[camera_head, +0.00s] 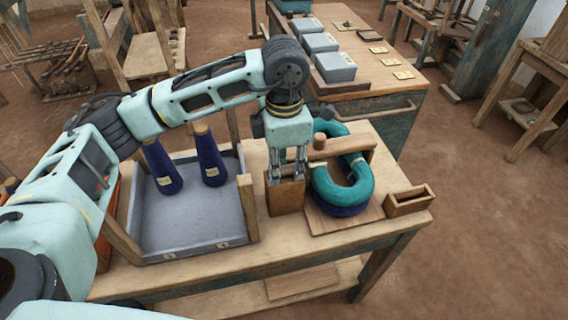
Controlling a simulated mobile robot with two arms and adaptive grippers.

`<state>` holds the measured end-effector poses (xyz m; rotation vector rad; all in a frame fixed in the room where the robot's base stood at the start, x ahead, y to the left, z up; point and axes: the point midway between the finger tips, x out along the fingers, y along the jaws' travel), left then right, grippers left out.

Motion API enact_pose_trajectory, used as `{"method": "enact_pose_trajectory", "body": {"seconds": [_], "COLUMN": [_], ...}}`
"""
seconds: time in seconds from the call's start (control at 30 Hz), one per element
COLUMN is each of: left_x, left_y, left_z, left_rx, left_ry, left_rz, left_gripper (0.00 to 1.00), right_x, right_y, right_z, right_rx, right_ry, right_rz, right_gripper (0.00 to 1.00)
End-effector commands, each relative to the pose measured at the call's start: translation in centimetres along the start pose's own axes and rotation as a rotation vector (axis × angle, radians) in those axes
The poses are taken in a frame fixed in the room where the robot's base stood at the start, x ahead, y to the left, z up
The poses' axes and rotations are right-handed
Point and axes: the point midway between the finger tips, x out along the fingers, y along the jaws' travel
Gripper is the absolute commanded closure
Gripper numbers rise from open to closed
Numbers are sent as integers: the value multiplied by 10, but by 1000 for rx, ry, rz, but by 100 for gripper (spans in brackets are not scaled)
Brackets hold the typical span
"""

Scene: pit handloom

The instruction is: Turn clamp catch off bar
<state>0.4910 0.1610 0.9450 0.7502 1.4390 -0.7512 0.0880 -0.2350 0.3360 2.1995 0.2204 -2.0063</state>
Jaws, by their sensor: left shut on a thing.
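My left gripper (287,176) points straight down at the middle of the bench. Its fingers are closed on the top of an upright brown wooden block (286,198). A wooden bar (350,146) runs just right of the gripper, behind and across a teal looped hank (347,192). A short round wooden peg (320,142) stands by the bar. The clamp catch cannot be clearly told apart; the gripper hides the bar's left end. The hank lies on a wooden board (372,216) with dark blue yarn under it. My right gripper is not in view.
A grey tray (190,242) with wooden posts and dark blue yarn cones (210,160) stands left of the gripper. A small open wooden box (408,201) sits at the bench's right end. Behind, another table holds grey boxes (335,67).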

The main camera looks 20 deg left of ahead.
Motion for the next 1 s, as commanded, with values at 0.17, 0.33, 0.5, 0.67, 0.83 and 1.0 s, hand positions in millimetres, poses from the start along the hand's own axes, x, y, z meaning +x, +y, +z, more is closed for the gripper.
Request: {"method": "enact_pose_trajectory", "body": {"seconds": [0.17,0.33,0.5,0.67,0.83,1.0], "left_x": [-2,-1,-1,-2,-21,-57], "left_y": [1,1,1,1,1,1], "left_z": [1,0,0,0,1,2], "left_rx": [-5,-3,-2,-1,-1,-1], "left_ry": [-4,-3,-2,-2,-5,-6], "left_rz": [3,2,1,1,4,5], "left_gripper": [73,58,58,58,58,58], "right_x": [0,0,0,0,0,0], "right_y": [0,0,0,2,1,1], "right_z": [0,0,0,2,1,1], "right_rx": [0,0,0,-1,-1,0], "right_ry": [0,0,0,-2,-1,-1], "right_rz": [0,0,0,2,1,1], "right_gripper": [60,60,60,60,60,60]}}
